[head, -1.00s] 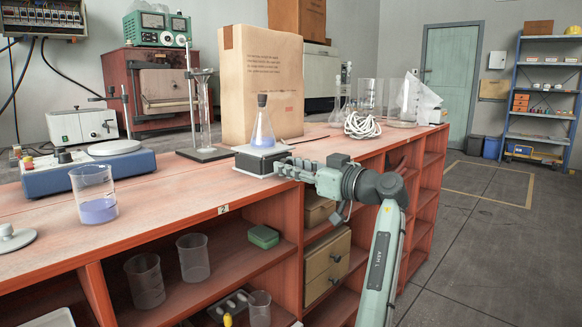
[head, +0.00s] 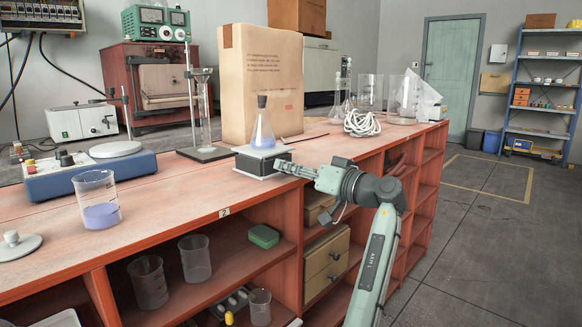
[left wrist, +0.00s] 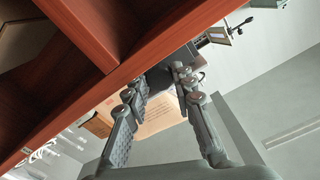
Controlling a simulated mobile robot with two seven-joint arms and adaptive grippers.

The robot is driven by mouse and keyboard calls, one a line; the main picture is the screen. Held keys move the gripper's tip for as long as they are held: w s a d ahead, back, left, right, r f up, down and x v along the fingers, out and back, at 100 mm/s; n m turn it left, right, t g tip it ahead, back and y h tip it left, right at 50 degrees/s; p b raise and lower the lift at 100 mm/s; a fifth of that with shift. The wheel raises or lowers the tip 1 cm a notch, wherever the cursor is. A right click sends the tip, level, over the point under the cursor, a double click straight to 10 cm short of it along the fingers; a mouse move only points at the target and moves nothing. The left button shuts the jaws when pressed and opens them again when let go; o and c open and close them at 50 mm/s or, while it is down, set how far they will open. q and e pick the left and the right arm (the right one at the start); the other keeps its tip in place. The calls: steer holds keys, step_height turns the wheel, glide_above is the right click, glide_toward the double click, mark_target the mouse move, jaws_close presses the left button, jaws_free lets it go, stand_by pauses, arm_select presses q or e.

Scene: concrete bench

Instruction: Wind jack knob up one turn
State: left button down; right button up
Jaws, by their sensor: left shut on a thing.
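The lab jack (head: 255,165) stands near the front edge of the bench, with a light top plate. A conical flask (head: 263,132) with pale violet liquid and a dark stopper stands upright on it. My left gripper (head: 281,166) reaches the jack's right side from over the aisle. Its fingers are closed around the knob, which they hide in the head view. In the left wrist view the two fingers (left wrist: 159,82) meet a dark shape at the jack; the knob's outline and angle cannot be told. My right gripper is not in view.
A large paper bag (head: 262,80) stands behind the flask. A retort stand (head: 204,152) is to the left, coiled white cord (head: 361,123) and glassware to the right. A beaker (head: 97,200) stands at the front left. Open shelves (head: 215,270) lie below the bench edge.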

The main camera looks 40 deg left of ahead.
arm_select(q)
steer(key=c, duration=1.3)
jaws_free()
steer(key=shift+o, duration=0.2)
